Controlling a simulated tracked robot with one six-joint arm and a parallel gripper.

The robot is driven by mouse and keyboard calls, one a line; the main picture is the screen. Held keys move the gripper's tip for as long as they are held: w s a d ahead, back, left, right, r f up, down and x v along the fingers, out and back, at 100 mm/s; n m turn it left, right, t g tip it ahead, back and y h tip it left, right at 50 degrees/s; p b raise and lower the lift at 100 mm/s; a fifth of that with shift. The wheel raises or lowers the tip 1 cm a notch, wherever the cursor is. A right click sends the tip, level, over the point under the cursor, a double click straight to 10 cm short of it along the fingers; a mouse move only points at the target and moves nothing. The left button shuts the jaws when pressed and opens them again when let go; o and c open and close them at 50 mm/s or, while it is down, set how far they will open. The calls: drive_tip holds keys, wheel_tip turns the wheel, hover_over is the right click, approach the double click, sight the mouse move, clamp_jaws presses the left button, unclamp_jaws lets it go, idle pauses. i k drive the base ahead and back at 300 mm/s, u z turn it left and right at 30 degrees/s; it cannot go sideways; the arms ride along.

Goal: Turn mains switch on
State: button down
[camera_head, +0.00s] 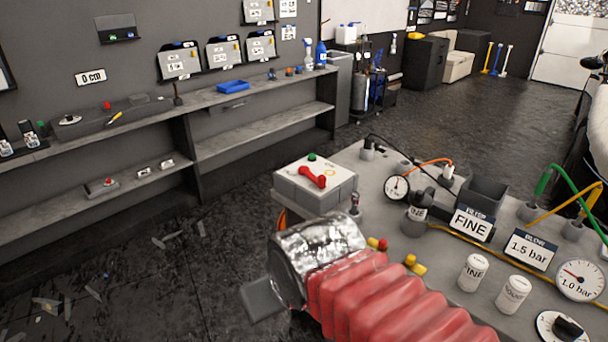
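A pale box (325,193) stands at the near left corner of the grey workbench top. On it are a red turning handle (313,178) and a green knob or lamp (312,157); I take this for the mains switch. The handle lies slanted across the box's top. My gripper (262,300) shows at the lower middle, at the end of my arm with its silver collar and red bellows. It is nearer the camera than the box and appears apart from it. Only a grey flat piece of it shows; the fingertips are hidden.
The bench carries a FINE sign (471,224), a 1.5 bar sign (528,247), gauges (580,281), white canisters (473,273), cables and a dark open bin (483,195). A small metal toggle (355,203) stands close to the box.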

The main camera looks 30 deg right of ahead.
sight(320, 181)
drive_tip(key=u, duration=0.35)
drive_tip(key=i, duration=0.85)
drive_tip(key=u, duration=0.45)
